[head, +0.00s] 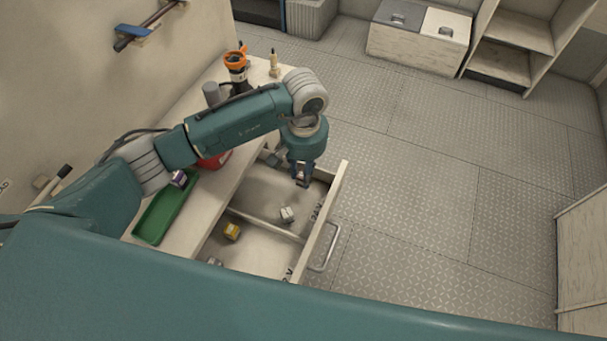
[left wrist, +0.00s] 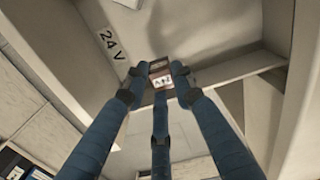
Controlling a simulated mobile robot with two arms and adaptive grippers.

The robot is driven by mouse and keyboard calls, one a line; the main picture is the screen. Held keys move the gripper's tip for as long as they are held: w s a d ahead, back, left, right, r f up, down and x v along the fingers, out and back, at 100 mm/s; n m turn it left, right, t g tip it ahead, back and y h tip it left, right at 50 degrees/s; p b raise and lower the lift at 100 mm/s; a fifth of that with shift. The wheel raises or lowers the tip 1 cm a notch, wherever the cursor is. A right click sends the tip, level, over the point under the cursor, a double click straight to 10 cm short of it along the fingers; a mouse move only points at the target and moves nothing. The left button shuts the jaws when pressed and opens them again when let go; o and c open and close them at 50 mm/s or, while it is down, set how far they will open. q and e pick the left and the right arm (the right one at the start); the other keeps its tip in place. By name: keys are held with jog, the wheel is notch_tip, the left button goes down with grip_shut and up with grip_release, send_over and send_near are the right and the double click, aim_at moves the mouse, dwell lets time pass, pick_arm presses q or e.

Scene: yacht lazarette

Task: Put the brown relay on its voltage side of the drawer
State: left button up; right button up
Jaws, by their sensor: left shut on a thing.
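My left gripper (head: 302,180) hangs over the far compartment of the open drawer (head: 335,205), near its front wall. It is shut on the brown relay (left wrist: 160,80), which shows between the fingertips (left wrist: 160,75) in the left wrist view. The relay has a white label with dark marks too small to read surely. In the left wrist view, "24 V" (left wrist: 112,45) is written on the drawer wall beside the relay. A divider (head: 265,224) splits the drawer. A whitish relay (head: 287,214) lies in the far compartment. A yellow relay (head: 232,231) and a grey one (head: 214,262) lie in the near compartment.
A green tray (head: 152,218) lies on the bench left of the drawer, with a purple-and-white relay (head: 178,179) at its far end. A red object (head: 213,160) and an orange-topped item (head: 236,60) stand farther back. The floor to the right is clear.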

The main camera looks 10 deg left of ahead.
pick_arm(q)
notch_tip(320, 180, down, 2)
jog(key=shift+f, duration=0.3)
jog(key=o, duration=0.7)
jog(key=shift+r+p, duration=0.3)
jog(key=shift+r, duration=0.1)
notch_tip(320, 180, up, 10)
jog(key=b, duration=0.3)
jog(key=shift+r+b, duration=0.2)
jog(key=shift+b, duration=0.2)
jog(key=shift+r, duration=0.65)
pick_arm(e)
jog(key=s+f, duration=0.2)
jog(key=f, duration=0.1)
jog(key=shift+d+f, duration=0.1)
jog(key=shift+d, duration=0.05)
